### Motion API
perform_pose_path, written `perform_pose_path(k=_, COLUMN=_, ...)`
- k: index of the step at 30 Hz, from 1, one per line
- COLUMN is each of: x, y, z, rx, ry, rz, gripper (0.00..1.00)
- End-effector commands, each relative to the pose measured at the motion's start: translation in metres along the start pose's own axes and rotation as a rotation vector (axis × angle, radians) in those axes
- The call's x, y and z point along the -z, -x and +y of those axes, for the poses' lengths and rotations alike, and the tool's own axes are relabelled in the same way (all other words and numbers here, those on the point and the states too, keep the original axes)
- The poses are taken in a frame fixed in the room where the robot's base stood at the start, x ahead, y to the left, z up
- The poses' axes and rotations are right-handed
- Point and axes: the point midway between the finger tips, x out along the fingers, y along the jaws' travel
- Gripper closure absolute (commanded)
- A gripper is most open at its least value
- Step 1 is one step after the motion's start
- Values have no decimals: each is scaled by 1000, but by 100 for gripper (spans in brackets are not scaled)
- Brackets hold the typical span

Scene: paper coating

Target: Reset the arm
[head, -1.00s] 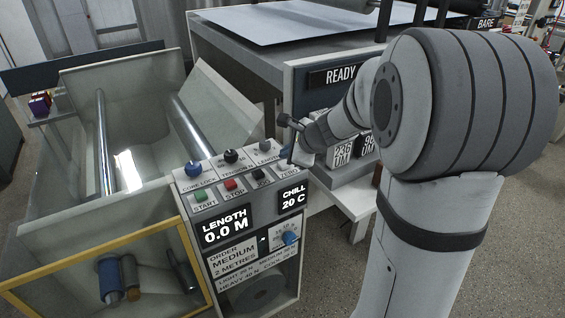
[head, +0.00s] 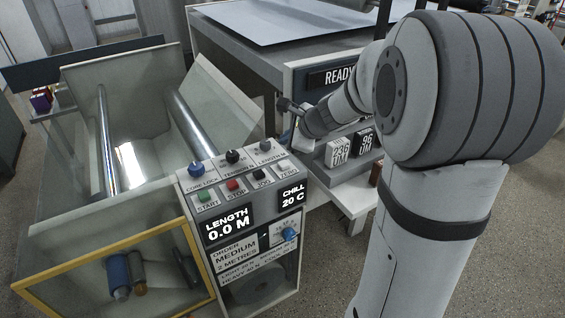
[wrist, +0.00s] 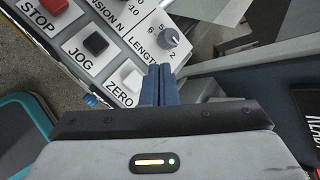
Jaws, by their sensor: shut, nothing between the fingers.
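My gripper shows in the head view (head: 296,143) just beyond the upper right corner of the control panel (head: 184,186), apart from the buttons. In the wrist view its two blue fingers (wrist: 159,70) are together, with nothing between them. They point toward the panel near the white ZERO button (wrist: 133,80) and the grey LENGTH knob (wrist: 169,37). The black JOG button (wrist: 95,43) and red STOP button (wrist: 54,5) lie to the left. My arm stands at the right of the head view, bent over toward the panel.
The display reads LENGTH 0.0 M (head: 228,224) and CHILL 20 C (head: 292,196). A yellow-edged trough (head: 110,258) with rollers is at the left. A machine with a READY sign (head: 338,76) stands behind, and blocks marked 236 UM (head: 341,150) and 96 UM (head: 366,142) sit beside the panel.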

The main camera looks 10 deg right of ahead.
Motion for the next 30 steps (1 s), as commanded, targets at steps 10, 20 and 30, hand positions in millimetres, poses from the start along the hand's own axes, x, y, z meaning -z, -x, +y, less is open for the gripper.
perform_pose_path(k=10, x=0, y=0, z=0, rx=0, ry=0, rz=0, gripper=100)
perform_pose_path(k=20, x=-31, y=44, z=60, rx=-132, ry=477, rz=-3, gripper=100)
perform_pose_path(k=30, x=-14, y=142, z=188, rx=-504, ry=1514, rz=31, gripper=100)
